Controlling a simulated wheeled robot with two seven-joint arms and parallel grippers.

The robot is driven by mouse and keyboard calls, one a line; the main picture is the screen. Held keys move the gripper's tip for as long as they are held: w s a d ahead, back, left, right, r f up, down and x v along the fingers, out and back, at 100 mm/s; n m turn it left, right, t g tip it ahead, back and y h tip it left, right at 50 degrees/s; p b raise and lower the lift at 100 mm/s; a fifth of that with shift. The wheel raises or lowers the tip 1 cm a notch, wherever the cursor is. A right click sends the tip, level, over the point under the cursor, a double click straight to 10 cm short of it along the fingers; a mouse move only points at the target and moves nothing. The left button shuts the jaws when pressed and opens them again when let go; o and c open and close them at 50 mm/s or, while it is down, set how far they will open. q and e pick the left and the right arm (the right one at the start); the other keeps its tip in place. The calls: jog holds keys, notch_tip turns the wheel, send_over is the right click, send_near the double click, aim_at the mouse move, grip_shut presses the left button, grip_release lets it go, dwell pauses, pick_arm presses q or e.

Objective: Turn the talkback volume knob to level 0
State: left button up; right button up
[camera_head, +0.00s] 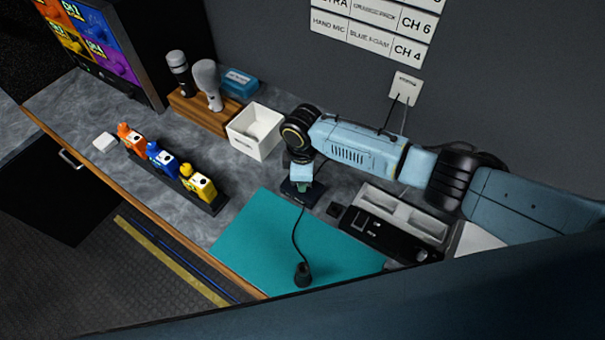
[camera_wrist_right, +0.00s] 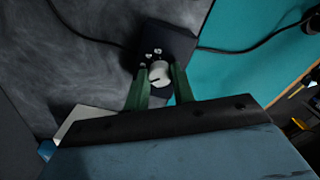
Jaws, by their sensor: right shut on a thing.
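The talkback unit is a small dark box (camera_head: 289,187) on the counter at the back edge of the teal mat. It also shows in the right wrist view (camera_wrist_right: 176,40). Its light round knob (camera_wrist_right: 160,74) has a dark pointer line. My right gripper (camera_head: 304,187) comes down over the box from above. In the right wrist view, its two green fingers (camera_wrist_right: 161,80) are shut on the knob, one on each side. The level marks are too small to read. My left gripper is not in view.
A teal mat (camera_head: 260,240) holds a small black cable end (camera_head: 303,274). A white open box (camera_head: 255,131) stands left of my right gripper. A black console with grey trays (camera_head: 400,217) lies to the right. Orange, blue and yellow packs stand in a black rack (camera_head: 215,207).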

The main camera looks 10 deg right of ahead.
jog(key=n, duration=0.4)
jog(key=shift+a+n, duration=0.1)
jog(key=shift+n, duration=0.2)
jog(key=n, duration=0.4)
jog(key=shift+n, duration=0.4)
jog(key=shift+w+r, duration=0.1)
jog(key=o, duration=1)
notch_tip(320, 180, up, 13)
jog(key=shift+r, duration=0.15)
